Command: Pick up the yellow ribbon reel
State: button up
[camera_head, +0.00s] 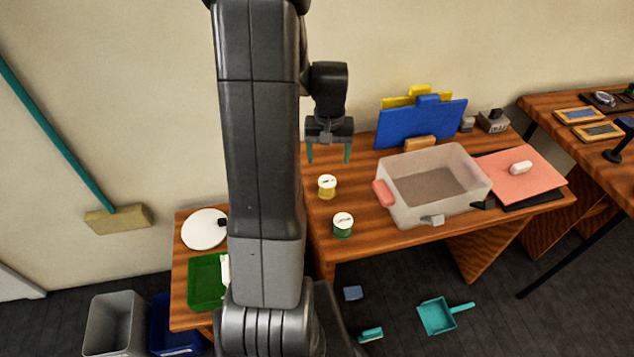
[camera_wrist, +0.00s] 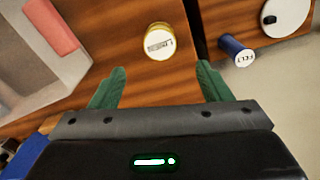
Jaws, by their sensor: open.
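The yellow reel (camera_head: 327,187) stands upright on the wooden table near its left end, with a white labelled top. In the wrist view the yellow reel (camera_wrist: 159,46) lies ahead of the fingertips, roughly centred between them and apart from them. My gripper (camera_head: 329,156) hangs above the table, behind the reel in the head view, with its green fingers apart and nothing between them. The open fingers also show in the wrist view (camera_wrist: 161,76).
A green, white-topped container (camera_head: 343,228) stands just in front of the reel. A blue spool (camera_wrist: 234,48) and a white disc (camera_wrist: 285,17) lie beyond the table edge in the wrist view.

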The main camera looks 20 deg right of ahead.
aim_at(327, 182)
notch_tip(327, 182, down, 6)
jog(key=shift+f, duration=0.1)
jog(key=shift+s+f+p, duration=0.15)
jog(key=shift+f+p, duration=0.05)
jog(key=shift+f, duration=1.15)
jog(key=shift+s+f+p, duration=0.1)
jog(key=shift+f+p, duration=0.1)
jog(key=shift+f, duration=1.1)
jog(key=shift+c, duration=0.4)
jog(key=c, duration=1)
